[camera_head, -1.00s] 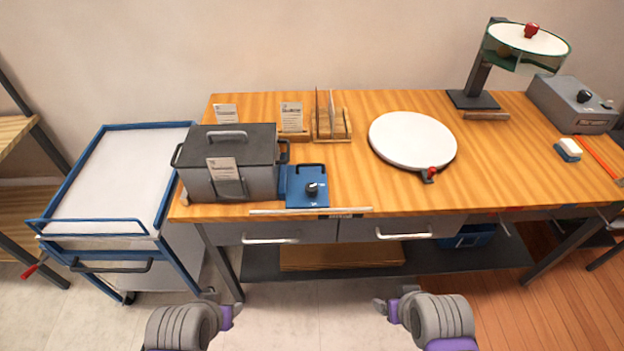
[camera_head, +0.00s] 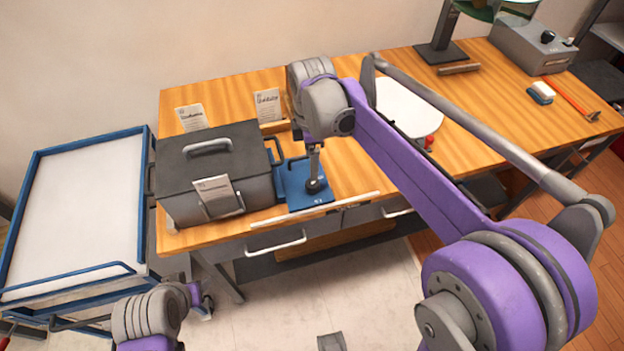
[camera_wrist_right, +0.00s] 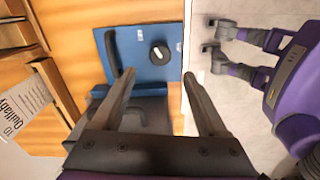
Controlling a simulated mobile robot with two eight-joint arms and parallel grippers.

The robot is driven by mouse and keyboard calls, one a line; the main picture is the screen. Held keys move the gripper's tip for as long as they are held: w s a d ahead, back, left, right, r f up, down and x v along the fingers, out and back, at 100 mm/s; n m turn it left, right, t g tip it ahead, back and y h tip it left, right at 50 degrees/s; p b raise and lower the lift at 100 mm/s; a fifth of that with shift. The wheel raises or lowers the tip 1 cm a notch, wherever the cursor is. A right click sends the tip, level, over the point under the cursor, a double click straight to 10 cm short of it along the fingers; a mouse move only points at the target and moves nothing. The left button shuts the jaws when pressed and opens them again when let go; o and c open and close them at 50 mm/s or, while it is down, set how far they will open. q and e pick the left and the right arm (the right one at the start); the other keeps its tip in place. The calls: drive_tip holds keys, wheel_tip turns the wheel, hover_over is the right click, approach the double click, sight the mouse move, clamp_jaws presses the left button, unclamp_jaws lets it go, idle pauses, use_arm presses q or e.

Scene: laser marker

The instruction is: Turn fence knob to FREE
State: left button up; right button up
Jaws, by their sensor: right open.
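The black fence knob (camera_head: 314,187) sits on a blue plate (camera_head: 295,203) at the front of the table, beside a grey lidded box. In the right wrist view the knob (camera_wrist_right: 160,53) shows a pale pointer mark; the plate's lettering is too small to read. My right gripper (camera_head: 314,163) points down just above the knob and partly covers it in the head view. In the right wrist view its two fingers (camera_wrist_right: 158,78) are spread and empty, with the knob ahead between their tips. My left gripper (camera_head: 204,300) is low at the left, away from the table; its opening is unclear.
The grey box (camera_head: 215,175) with a handle stands left of the plate. A black handle (camera_wrist_right: 113,48) rises beside the knob. A pale bar (camera_head: 316,210) runs along the table's front edge. A white round plate (camera_head: 410,110) lies behind my right arm. A blue-framed cart (camera_head: 75,205) stands left.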

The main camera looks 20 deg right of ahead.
sight(312, 183)
wheel_tip(312, 183, down, 9)
drive_tip(key=shift+r, duration=0.15)
clamp_jaws()
idle(0.5)
